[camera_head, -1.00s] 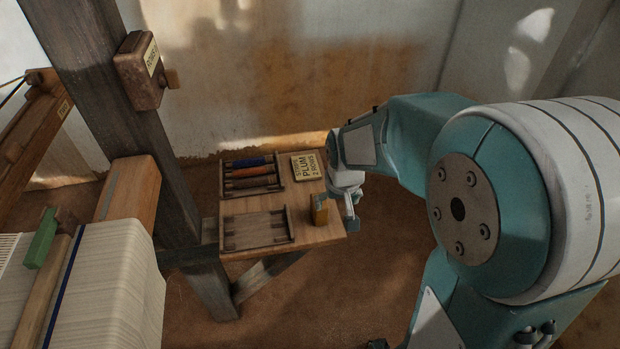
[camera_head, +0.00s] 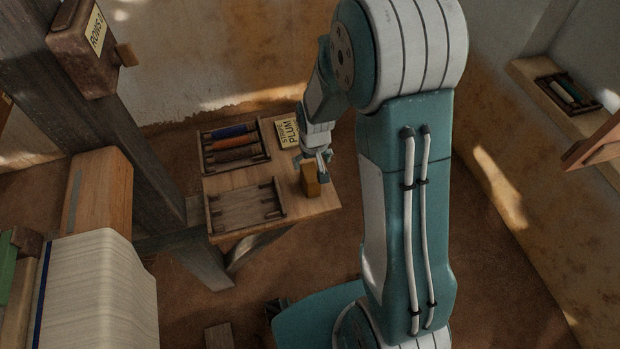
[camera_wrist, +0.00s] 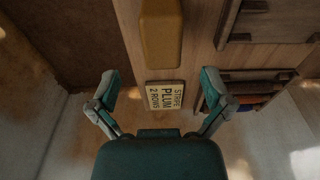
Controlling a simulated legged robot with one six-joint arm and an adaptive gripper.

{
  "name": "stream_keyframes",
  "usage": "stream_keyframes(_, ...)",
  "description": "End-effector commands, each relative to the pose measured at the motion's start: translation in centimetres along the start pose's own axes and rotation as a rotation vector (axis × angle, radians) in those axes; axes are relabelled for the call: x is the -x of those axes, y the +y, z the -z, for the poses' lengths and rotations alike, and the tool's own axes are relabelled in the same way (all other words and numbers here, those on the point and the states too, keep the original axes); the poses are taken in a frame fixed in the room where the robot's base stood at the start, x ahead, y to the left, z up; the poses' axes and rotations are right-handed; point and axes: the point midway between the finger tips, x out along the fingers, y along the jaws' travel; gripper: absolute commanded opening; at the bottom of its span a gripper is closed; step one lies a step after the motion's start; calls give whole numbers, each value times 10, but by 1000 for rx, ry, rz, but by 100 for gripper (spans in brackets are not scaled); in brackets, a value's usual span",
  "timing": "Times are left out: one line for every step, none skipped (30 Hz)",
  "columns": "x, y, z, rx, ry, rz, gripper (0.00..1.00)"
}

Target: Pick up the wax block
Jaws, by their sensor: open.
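The wax block (camera_head: 310,180) is a small yellow-brown block standing upright near the right edge of a small wooden shelf table (camera_head: 322,205). In the wrist view the wax block (camera_wrist: 161,35) is at the top centre, beyond my fingertips. My gripper (camera_head: 318,156) is just above and behind the block in the head view. In the wrist view my gripper (camera_wrist: 160,84) has its two fingers spread wide, with nothing between them but the label card lying farther off. I cannot tell the exact gap between fingers and block.
A rack with coloured bobbins (camera_head: 234,145) and an empty rack (camera_head: 246,208) stand left of the block. The card reading "STRIPE PLUM 2 ROWS" (camera_wrist: 165,95) lies behind it. A dark post (camera_head: 150,180) and the loom's cloth (camera_head: 105,290) are at left.

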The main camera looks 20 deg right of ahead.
Motion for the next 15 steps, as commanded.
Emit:
stream_keyframes(-4,0,0,0,-1,0,100)
stream_keyframes(-7,-1,0,0,-1,0,100)
stream_keyframes(-13,-1,-1,0,-2,0,100)
stream_keyframes(-18,-2,-1,0,-4,0,100)
stream_keyframes(-22,-2,-1,0,-3,0,100)
stream_keyframes(-29,-3,-1,0,-4,0,100)
stream_keyframes(-34,-3,-1,0,-4,0,100)
stream_keyframes(-38,-3,-1,0,-3,0,100)
stream_keyframes(-42,-3,-1,0,-2,0,100)
stream_keyframes(-46,-3,-1,0,-2,0,100)
stream_keyframes(-48,-3,-1,0,-1,0,100)
stream_keyframes(-50,-3,0,0,0,0,100)
stream_keyframes(-51,-3,0,0,1,0,100)
stream_keyframes(-52,-3,0,0,1,0,100)
stream_keyframes(-52,-3,0,0,2,0,100)
